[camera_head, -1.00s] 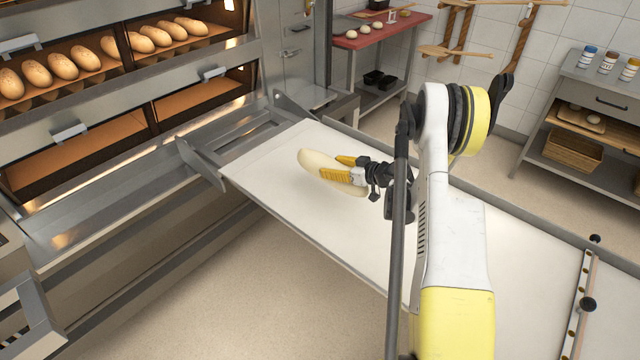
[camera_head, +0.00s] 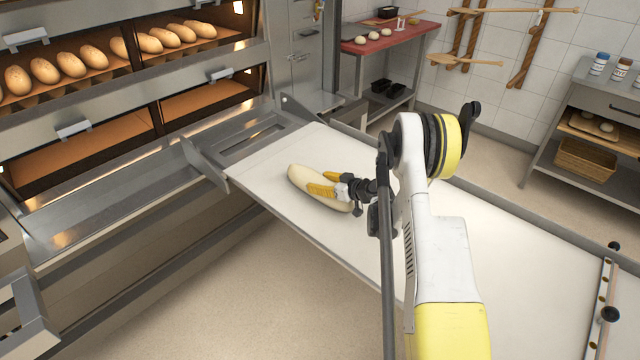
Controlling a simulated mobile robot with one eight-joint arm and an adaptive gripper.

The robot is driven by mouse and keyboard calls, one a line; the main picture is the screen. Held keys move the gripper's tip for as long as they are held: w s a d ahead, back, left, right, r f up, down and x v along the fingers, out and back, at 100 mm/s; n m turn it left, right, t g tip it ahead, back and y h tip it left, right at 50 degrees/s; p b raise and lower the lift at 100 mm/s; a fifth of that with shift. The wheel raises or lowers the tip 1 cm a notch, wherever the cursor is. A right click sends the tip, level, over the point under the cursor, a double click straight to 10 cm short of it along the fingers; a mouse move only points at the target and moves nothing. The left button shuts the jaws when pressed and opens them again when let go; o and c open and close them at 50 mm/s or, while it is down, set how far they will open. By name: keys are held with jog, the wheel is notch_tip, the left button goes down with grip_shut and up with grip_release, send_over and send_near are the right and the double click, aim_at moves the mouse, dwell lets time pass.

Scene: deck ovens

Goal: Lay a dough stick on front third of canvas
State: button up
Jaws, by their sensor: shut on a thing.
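A pale, smooth dough stick (camera_head: 303,177) is at the oven-side part of the white canvas (camera_head: 262,170), lying at a slant. My gripper (camera_head: 325,185), with yellow fingers, is shut on the dough stick around its middle. The stick's right end shows just past the fingers, partly covered by them. The stick is very low over the canvas; I cannot tell whether it touches it. The canvas runs from the oven mouth at left down to the lower right, and my arm hides part of its middle.
Deck ovens stand at left, with several baked loaves (camera_head: 75,65) on the upper deck and an empty-looking lower deck (camera_head: 80,163). A red-topped table (camera_head: 385,40) stands behind, and a grey shelf unit (camera_head: 590,100) at right. The canvas around the stick is clear.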

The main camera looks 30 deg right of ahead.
jog(key=o, duration=1.3)
jog(key=shift+f, duration=0.1)
jog(key=shift+o, duration=0.2)
